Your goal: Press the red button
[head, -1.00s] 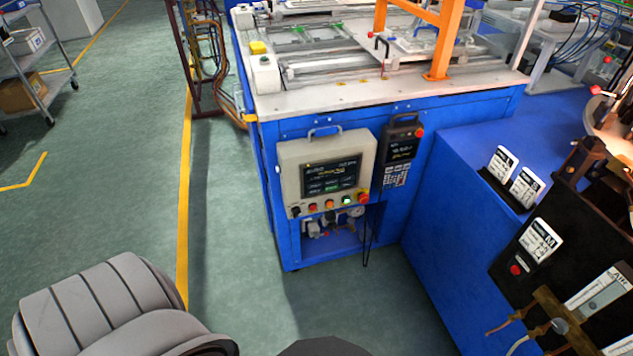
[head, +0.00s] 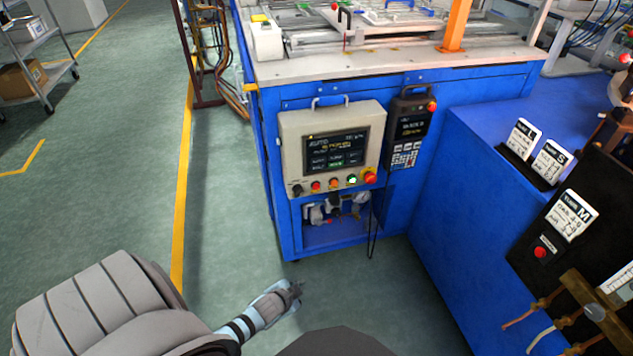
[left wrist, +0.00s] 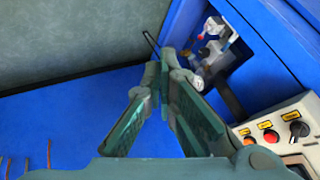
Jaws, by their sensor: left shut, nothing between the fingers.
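The beige control panel (head: 291,140) hangs on the blue machine's front, with a lit screen and a row of buttons. A small red button (head: 315,186) sits near the row's left end; a larger red button (head: 370,177) with a yellow base is at its right end. My left gripper (head: 298,288) is low in front of the machine, below the panel, touching nothing. In the left wrist view its fingertips (left wrist: 158,70) are together and empty. That view shows a red-orange button (left wrist: 271,136) and a black knob (left wrist: 299,129) at lower right. My right gripper is out of view.
A handheld pendant (head: 408,127) with its own red button (head: 432,106) hangs beside the panel. Another red button (head: 540,252) is on the black board at right. An open recess with fittings (head: 340,208) lies under the panel.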

